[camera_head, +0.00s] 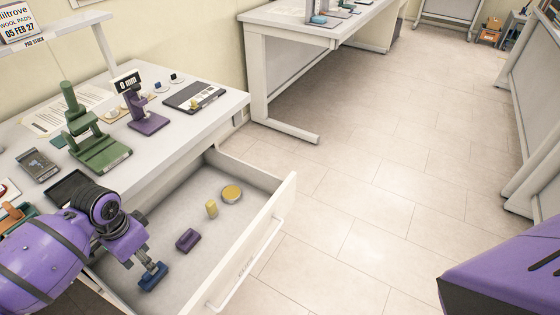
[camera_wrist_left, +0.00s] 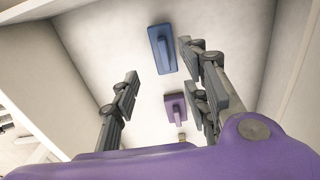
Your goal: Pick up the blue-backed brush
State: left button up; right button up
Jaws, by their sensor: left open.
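The blue-backed brush (camera_head: 153,276) lies on the floor of the open drawer (camera_head: 160,210), near its front left part. In the left wrist view the blue-backed brush (camera_wrist_left: 161,48) lies blue side up, ahead of the fingertips. My left gripper (camera_head: 140,258) is over the drawer, close to the brush in the head view. In the left wrist view my left gripper (camera_wrist_left: 168,88) has its fingers wide apart with nothing between them. I cannot tell its exact height above the brush. My right gripper is not in view.
A purple-backed brush (camera_head: 187,240), a small yellow block (camera_head: 211,209) and a round yellow-topped tin (camera_head: 231,194) also lie in the drawer. The purple brush (camera_wrist_left: 175,107) shows in the wrist view. Drawer walls stand around them. A green stand (camera_head: 95,145) is on the table above.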

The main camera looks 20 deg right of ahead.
aim_at(148, 282)
pick_arm(q)
jog(key=shift+a+f, duration=0.1)
jog(key=shift+f, duration=0.1)
notch_tip(148, 282, down, 7)
jog(key=shift+a+r+b, duration=0.1)
jog(key=shift+b, duration=0.2)
jog(key=c, duration=1)
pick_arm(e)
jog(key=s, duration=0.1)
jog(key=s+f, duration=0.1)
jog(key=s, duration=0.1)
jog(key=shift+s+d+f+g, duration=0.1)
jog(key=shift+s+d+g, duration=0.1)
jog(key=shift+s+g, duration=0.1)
